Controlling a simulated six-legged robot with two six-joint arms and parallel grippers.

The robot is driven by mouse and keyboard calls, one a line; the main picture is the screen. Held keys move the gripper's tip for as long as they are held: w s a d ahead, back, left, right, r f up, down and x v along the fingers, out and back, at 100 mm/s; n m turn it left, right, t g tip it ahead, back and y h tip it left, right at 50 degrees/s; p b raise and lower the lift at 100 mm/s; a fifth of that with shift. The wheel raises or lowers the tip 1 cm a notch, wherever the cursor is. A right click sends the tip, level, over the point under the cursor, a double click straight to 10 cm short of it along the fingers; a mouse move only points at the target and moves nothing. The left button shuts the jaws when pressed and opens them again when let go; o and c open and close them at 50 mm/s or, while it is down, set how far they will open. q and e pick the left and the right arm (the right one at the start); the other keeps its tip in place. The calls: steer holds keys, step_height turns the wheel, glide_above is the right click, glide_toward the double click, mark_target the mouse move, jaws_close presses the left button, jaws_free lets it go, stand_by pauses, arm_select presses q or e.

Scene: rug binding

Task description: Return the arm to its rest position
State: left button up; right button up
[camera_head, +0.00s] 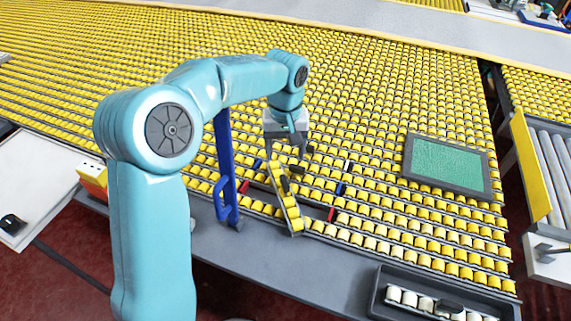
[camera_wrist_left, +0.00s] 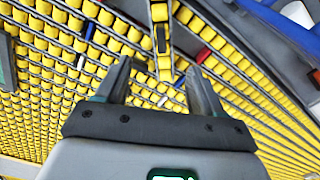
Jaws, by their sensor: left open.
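My left arm (camera_head: 150,220) reaches in from the left, over a wide bed of yellow rollers (camera_head: 380,90). My left gripper (camera_head: 288,152) points down above the front part of the bed. In the left wrist view its two fingers (camera_wrist_left: 160,82) are spread apart with nothing between the tips. A short strip with yellow rollers (camera_head: 290,208) lies at a slant just below the gripper; in the left wrist view this strip (camera_wrist_left: 160,38) shows beyond the fingertips. How far the tips are above it I cannot tell. My right gripper is not in view.
A blue upright bracket (camera_head: 226,170) stands close left of the gripper. A grey-framed green panel (camera_head: 447,165) lies on the rollers at right. A dark tray (camera_head: 378,302) with white rollers sits front right. Small red, blue and black pieces lie around the strip.

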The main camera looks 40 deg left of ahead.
arm_select(q)
step_height(320, 180, up, 2)
steer(key=shift+r, duration=0.2)
stand_by(0.4)
